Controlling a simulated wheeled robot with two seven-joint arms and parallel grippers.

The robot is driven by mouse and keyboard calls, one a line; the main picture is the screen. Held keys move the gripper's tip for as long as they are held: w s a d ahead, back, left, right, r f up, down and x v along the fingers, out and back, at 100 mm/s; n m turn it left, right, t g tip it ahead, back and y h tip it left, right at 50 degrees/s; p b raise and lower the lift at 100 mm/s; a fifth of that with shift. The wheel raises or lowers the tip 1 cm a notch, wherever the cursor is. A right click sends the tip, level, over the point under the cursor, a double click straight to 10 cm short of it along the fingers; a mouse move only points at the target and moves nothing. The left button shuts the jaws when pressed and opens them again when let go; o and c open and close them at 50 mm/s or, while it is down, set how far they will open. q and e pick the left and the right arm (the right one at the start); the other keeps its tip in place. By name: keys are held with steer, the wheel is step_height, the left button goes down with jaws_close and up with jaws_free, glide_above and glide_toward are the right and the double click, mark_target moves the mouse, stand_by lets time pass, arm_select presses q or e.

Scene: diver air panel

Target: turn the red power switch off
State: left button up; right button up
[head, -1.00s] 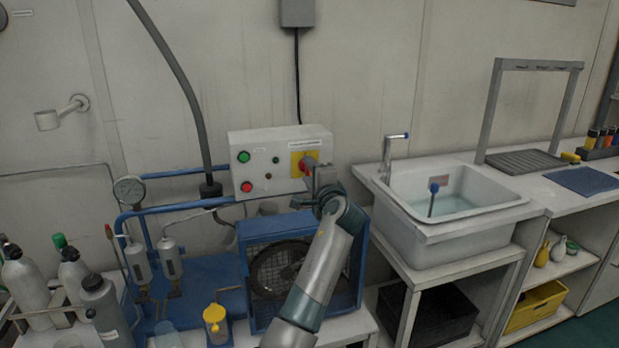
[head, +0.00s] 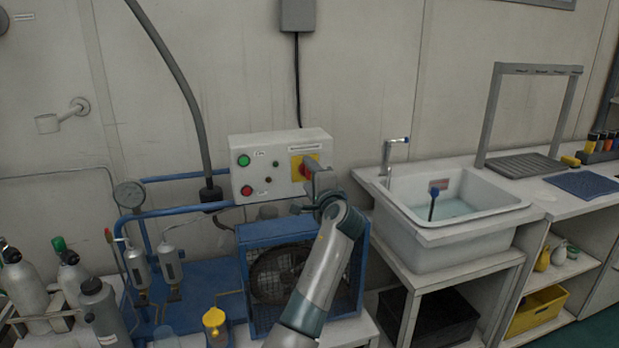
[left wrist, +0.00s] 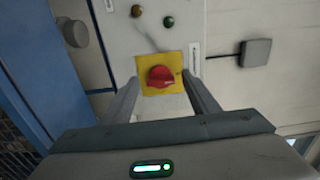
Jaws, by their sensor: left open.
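The red power switch (left wrist: 160,76) is a round knob on a yellow square plate (left wrist: 172,63), seen in the left wrist view. In the head view the yellow plate (head: 298,160) is at the right end of the white control box, and my gripper partly hides the red knob (head: 305,171). My left gripper (head: 310,182) is in front of the switch. In the left wrist view its two fingers (left wrist: 161,98) are spread, one on each side of the knob, with nothing between them. I cannot tell whether they touch it. My right gripper is not in view.
The white control box (head: 266,184) also carries a green button (head: 243,160) and a red button (head: 247,190). A blue caged fan unit (head: 245,250) stands below it. A sink (head: 425,235) stands to the right, and gas bottles (head: 25,285) stand at left.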

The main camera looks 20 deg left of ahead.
arm_select(q)
steer(key=shift+s+d, duration=0.35)
steer(key=shift+s, duration=0.1)
steer(key=b+v, duration=0.1)
steer(key=v, duration=0.9)
steer(key=shift+s+d+b, duration=0.2)
steer(key=shift+s+b, duration=0.1)
steer(key=shift+s, duration=0.05)
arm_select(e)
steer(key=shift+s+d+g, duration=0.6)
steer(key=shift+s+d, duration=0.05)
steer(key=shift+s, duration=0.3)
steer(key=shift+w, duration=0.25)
arm_select(q)
steer(key=shift+d+f, duration=0.1)
